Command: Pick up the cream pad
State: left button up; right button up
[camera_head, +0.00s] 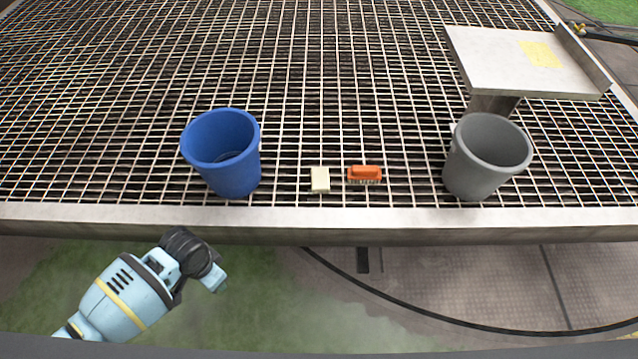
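The cream pad (320,179) is a small pale block lying on the metal grating, near its front edge. It sits between the blue bucket and an orange brush, apart from both. My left gripper (216,279) is at the lower left, below and in front of the grating's edge, well away from the pad. Its fingers are seen at an angle and too small to tell whether they are open or shut. My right gripper is not in view.
A blue bucket (223,155) stands left of the pad. The orange brush (364,174) lies just right of it. A grey bucket (486,157) stands further right, by a raised metal shelf (490,62). The grating's solid front rim (330,216) is clear.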

aim_at(320, 177)
jog(key=z, duration=1.65)
jog(key=i+j, duration=0.1)
jog(key=j, duration=0.45)
jog(key=i+j, duration=0.1)
jog(key=j, duration=0.45)
jog(key=i+j, duration=0.1)
jog(key=j, duration=0.45)
